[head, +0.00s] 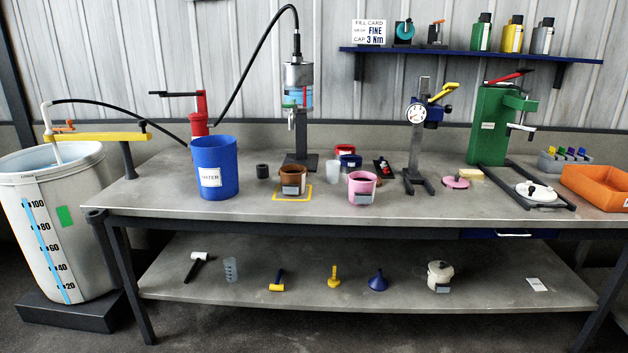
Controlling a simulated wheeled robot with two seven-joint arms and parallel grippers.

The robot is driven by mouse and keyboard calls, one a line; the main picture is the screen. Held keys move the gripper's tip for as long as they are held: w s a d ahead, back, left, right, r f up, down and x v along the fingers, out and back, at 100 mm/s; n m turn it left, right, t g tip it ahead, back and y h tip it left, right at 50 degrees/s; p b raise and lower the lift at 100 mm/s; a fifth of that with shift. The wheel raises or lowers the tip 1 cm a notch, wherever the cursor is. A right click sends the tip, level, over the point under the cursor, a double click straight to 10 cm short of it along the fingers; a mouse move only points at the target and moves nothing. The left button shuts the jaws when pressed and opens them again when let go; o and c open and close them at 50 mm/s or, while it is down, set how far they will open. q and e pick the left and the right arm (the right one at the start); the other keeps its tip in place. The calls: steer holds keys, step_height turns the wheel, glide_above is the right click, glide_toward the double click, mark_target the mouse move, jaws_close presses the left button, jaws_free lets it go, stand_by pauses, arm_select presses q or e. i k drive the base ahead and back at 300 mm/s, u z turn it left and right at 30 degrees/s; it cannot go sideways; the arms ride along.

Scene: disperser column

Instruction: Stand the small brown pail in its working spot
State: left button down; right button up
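The small brown pail (294,175) stands upright on the bench, left of centre, with a grey label plate on its front. A yellow outlined square (291,199) is marked on the bench top, and the pail appears to stand within it. Just behind is a dark stand (301,160) carrying a metal and clear cylinder (298,76) with a small tap on its front. A black hose runs from its top to a red pump (199,118). Neither of my grippers is in view.
A blue WATER bucket (215,168) stands left of the pail, with a small dark cup (262,171) between. A pink pail (362,187) and a clear cup (333,172) are to its right. The gauge stand (417,140) is further right. The bench front (240,210) is clear.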

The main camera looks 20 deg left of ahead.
mark_target(293, 177)
steer(key=z, duration=0.65)
steer(key=i, duration=0.75)
steer(key=z, duration=0.4)
steer(key=i, duration=0.9)
steer(key=u, duration=0.45)
